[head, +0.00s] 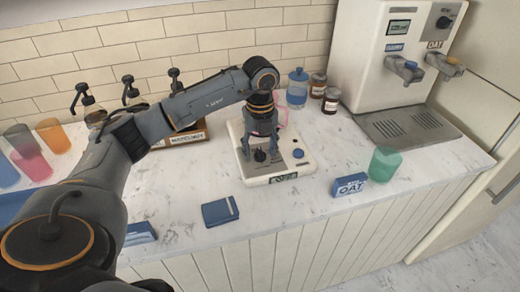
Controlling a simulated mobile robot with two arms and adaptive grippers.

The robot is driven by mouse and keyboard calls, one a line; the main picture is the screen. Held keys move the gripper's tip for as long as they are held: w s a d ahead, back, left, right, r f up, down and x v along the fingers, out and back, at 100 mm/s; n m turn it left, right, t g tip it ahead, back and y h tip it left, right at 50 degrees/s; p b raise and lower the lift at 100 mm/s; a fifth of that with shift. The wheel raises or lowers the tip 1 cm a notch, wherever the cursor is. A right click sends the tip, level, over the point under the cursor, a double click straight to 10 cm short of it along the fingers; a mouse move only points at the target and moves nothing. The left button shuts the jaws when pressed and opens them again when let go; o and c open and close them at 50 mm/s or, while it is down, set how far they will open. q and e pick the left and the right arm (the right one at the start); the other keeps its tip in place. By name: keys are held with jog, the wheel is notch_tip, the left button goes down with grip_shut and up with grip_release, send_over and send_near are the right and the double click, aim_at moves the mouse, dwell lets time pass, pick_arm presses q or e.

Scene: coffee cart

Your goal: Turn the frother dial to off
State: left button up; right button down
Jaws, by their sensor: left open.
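My left wrist and gripper hide the back of the frother. The dial's setting is too small to read. My right gripper is out of view.
A blue box (220,211) lies in front of the frother. A blue OAT carton (349,185) and a green cup (384,164) stand to its right. A blue-lidded jar (297,88) and brown jars are behind. A dispenser (365,60) stands at back right; pump bottles and coloured cups are left.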

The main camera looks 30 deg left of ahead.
aim_at(260, 151)
pick_arm(q)
notch_tip(260, 151, up, 12)
dwell(0.4)
jog(key=shift+f, duration=0.1)
dwell(0.4)
